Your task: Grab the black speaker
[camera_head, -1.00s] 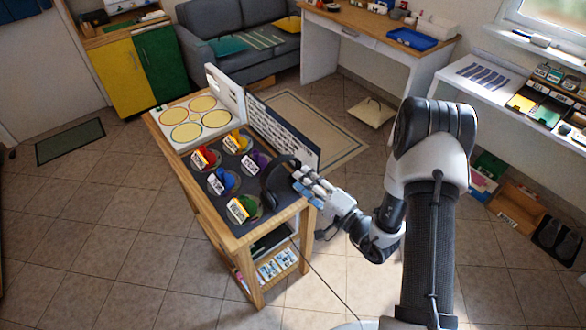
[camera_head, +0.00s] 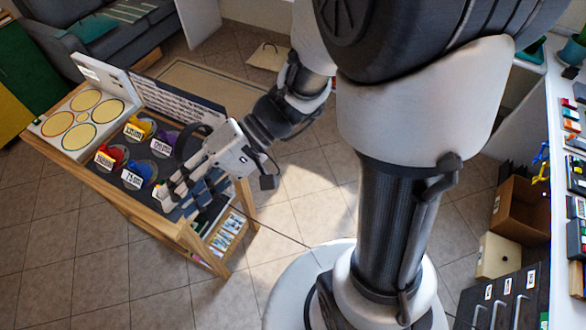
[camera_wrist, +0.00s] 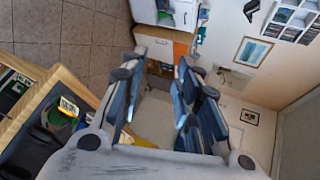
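I cannot pick out a black speaker with certainty in either view now. My gripper (camera_head: 172,196) is over the front right part of the wooden disc table (camera_head: 110,192). In the wrist view my gripper (camera_wrist: 155,78) has its fingers apart, with nothing between them. A black curved object (camera_head: 186,140) stands on the table just behind the gripper, partly hidden by it; I cannot tell what it is.
Red (camera_head: 112,153), yellow (camera_head: 138,128), purple (camera_head: 165,140) and blue (camera_head: 135,174) labelled pieces stand on the dark tabletop. A white board with yellow circles (camera_head: 80,136) lies at left. Shelves with small items (camera_head: 562,140) line the right. Open floor (camera_head: 320,205) lies between.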

